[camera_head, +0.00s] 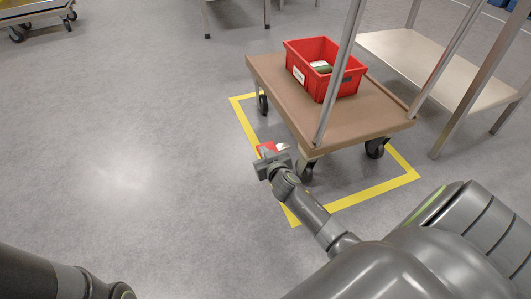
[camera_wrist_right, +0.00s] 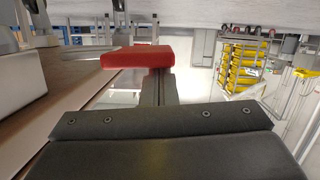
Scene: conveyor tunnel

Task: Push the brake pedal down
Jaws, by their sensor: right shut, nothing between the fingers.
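The brake pedal is a small red block (camera_head: 266,149) low at the near left corner of the brown cart (camera_head: 285,100). My right gripper (camera_head: 273,158) is right at the pedal, just on the near side of it, low over the floor. In the right wrist view the red pedal (camera_wrist_right: 138,56) lies across the tips of the shut right gripper (camera_wrist_right: 160,84), which holds nothing. I cannot tell whether the tips touch the pedal. The gripper hides part of the pedal in the head view. My left gripper is out of view.
A red bin (camera_head: 296,70) with a few items stands on the cart. Yellow floor tape (camera_head: 372,196) frames the cart's wheels. A metal table (camera_head: 400,52) stands close behind it at the right. The floor to the left (camera_head: 130,140) is clear.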

